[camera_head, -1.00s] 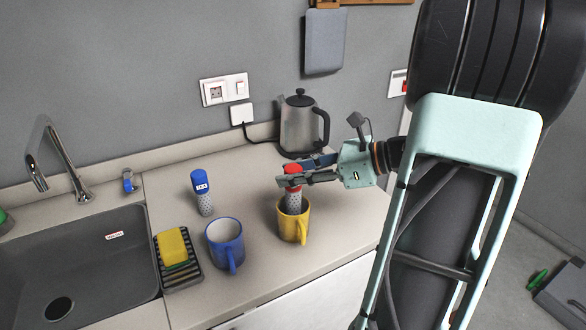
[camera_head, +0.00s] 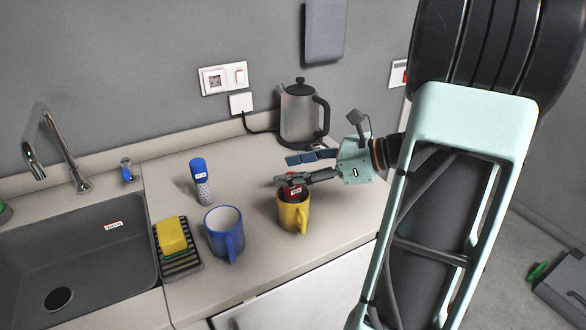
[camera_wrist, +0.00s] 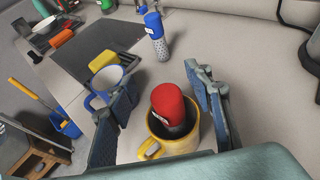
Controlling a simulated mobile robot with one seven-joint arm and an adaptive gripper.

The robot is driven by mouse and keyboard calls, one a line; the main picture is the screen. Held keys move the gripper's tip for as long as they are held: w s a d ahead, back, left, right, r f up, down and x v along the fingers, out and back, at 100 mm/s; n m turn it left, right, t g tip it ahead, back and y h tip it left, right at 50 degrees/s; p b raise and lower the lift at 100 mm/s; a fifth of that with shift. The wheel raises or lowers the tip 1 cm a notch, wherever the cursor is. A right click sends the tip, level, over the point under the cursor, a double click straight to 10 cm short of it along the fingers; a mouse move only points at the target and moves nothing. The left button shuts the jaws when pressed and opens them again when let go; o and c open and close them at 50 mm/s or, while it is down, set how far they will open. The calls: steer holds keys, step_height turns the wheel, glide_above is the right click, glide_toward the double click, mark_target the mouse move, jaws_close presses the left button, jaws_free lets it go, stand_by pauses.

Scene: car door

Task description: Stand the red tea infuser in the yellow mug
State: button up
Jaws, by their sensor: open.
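The red tea infuser (camera_head: 293,183) stands inside the yellow mug (camera_head: 291,214), its red top above the rim and its lower part hidden by the mug. In the wrist view the infuser (camera_wrist: 168,102) leans a little within the mug (camera_wrist: 197,138). My gripper (camera_head: 298,168) is open at the mug, with its fingers spread to either side of the infuser's red top. In the wrist view my gripper's fingers (camera_wrist: 160,108) stand apart from the red top, and the mug's handle points to the lower left.
A blue mug (camera_head: 226,240) and a blue infuser (camera_head: 201,182) stand left of the yellow mug. A yellow sponge (camera_head: 171,234) lies on a dark rack (camera_head: 181,265) beside the sink (camera_head: 80,262). A kettle (camera_head: 299,117) stands behind my gripper. The counter's front edge is close.

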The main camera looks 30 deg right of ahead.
steer(key=v, duration=1.2)
stand_by(0.7)
